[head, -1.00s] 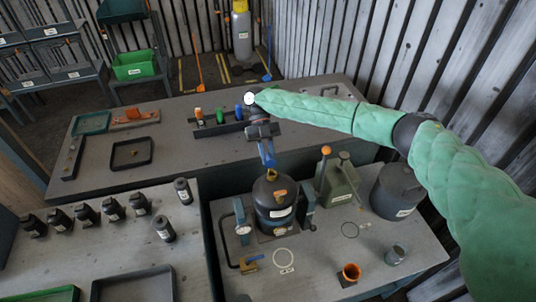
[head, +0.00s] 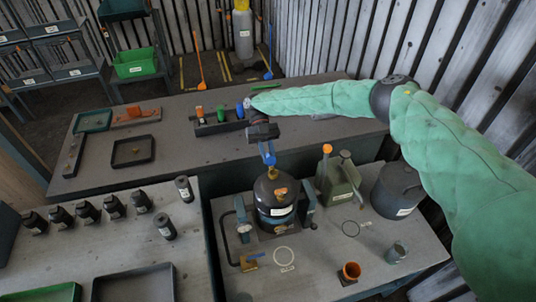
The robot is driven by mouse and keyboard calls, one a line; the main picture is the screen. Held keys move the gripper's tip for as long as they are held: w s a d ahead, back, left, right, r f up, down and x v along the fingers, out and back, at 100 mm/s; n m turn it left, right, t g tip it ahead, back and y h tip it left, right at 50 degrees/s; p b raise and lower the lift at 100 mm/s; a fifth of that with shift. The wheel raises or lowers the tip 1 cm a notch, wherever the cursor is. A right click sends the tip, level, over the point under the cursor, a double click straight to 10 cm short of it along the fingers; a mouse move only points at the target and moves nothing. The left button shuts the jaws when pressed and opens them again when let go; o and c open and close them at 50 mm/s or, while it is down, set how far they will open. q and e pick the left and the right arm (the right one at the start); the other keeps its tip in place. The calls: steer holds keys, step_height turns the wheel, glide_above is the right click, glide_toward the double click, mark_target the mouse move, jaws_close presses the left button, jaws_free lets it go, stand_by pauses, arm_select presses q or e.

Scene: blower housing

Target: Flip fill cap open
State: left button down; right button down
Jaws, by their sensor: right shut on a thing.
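A black rounded tank (head: 273,210) stands upright on the near right bench, with a white label and an orange tag (head: 281,191) on its front. A small brass-coloured piece (head: 272,174) sits at the tank's top; I take it for the fill cap, but it is too small to tell its hinge or how far it is tipped. My right gripper (head: 269,160) reaches from above, blue fingers pointing down, and is shut on this piece. The fingers partly hide it. My left gripper is not in view.
A green can (head: 340,184) with an orange-topped lever (head: 326,150) stands close right of the tank, beside a dark lidded pot (head: 398,192). Several black bottles (head: 88,212) line the left bench. A blue-topped fixture (head: 242,215) flanks the tank.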

steer(key=c, duration=1.3)
jaws_free()
steer(key=shift+c, duration=0.2)
